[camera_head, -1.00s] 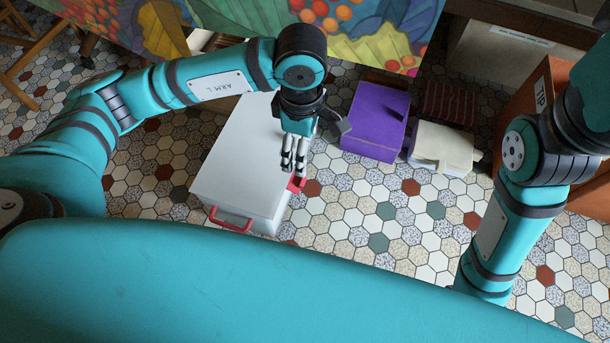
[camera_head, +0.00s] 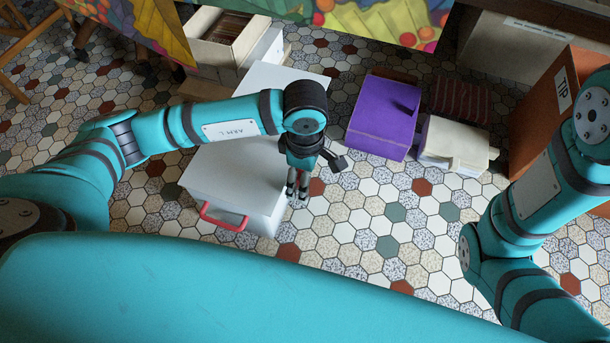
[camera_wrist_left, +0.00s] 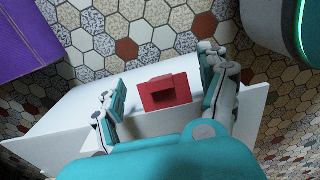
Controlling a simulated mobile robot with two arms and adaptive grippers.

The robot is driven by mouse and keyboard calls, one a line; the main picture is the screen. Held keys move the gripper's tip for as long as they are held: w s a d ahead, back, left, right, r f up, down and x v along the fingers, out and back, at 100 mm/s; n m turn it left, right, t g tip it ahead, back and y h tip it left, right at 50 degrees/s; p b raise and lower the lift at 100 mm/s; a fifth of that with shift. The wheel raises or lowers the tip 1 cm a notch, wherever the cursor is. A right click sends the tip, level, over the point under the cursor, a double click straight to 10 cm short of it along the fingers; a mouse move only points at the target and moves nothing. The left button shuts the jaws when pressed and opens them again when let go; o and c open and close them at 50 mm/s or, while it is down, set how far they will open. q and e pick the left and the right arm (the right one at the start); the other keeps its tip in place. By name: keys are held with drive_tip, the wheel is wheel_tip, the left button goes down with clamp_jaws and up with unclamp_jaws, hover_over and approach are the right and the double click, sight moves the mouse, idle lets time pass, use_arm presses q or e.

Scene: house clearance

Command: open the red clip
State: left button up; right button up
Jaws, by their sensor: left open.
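The red clip (camera_wrist_left: 168,92) sits on the side of the white box, at its lid's edge, in the left wrist view. In the head view my left gripper hides it. The white box (camera_head: 225,172) stands on the tiled floor with a red handle (camera_head: 223,217) on its near end. My left gripper (camera_head: 297,190) is over the box's right edge, pointing down. In the left wrist view its open fingers (camera_wrist_left: 165,95) are on either side of the clip, with gaps between them and it. My right arm (camera_head: 535,195) shows at the right, but its gripper is out of view.
A purple box (camera_head: 383,115) and a cream box (camera_head: 455,143) stand to the right of the white box. A carton of records (camera_head: 225,40) stands behind it. An orange-brown box (camera_head: 550,110) is at the far right. The floor (camera_head: 370,215) in front is clear.

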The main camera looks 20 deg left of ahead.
use_arm(q)
drive_tip(key=c, duration=1.2)
drive_tip(key=h, duration=0.1)
drive_tip(key=h+b, duration=0.1)
drive_tip(key=h, duration=0.1)
drive_tip(key=shift+a+r+h, duration=0.2)
drive_tip(key=shift+r+h, duration=0.1)
drive_tip(key=shift+r, duration=0.05)
drive_tip(key=shift+a+r+h+b, duration=0.1)
drive_tip(key=shift+r+h+b, duration=0.15)
drive_tip(key=shift+h+b, duration=0.35)
drive_tip(key=shift+a+r+h+b, duration=0.1)
drive_tip(key=shift+r+h+b, duration=0.15)
drive_tip(key=shift+h, duration=0.65)
drive_tip(key=o, duration=1.2)
